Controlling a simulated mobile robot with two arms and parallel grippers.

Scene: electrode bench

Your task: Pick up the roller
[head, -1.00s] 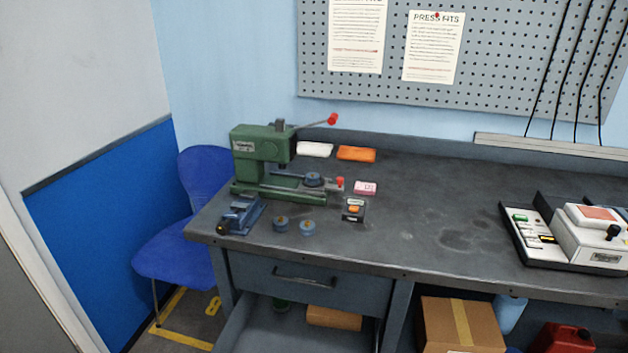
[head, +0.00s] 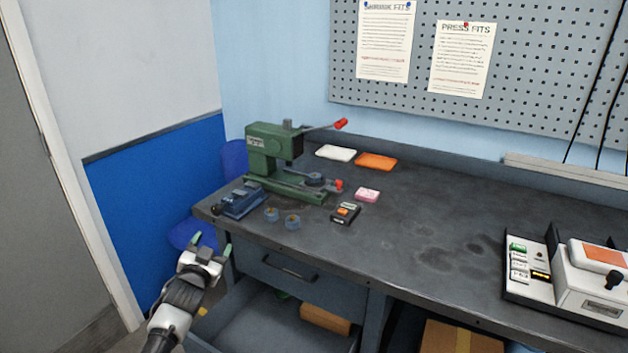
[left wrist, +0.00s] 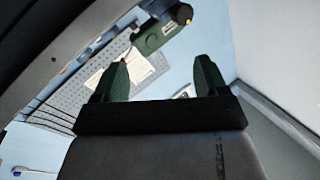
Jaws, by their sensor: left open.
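A tan, cylinder-like object (head: 325,318) lies in the open lower drawer (head: 262,325) under the bench; it may be the roller, but I cannot tell for sure. A small green thing beside it is mostly hidden by the drawer front above. My left gripper (head: 211,246) is open and empty, left of the bench's front corner and apart from the drawer. Its green fingertips stand wide apart in the left wrist view (left wrist: 160,82), with nothing between them. My right gripper is not in view.
A green press (head: 272,160), a blue vise (head: 238,202), two small blue round parts, a black box (head: 345,213) and a pink block (head: 367,194) are on the bench (head: 430,230). A white device (head: 580,280) stands right. A blue chair (head: 195,232) is behind my left gripper.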

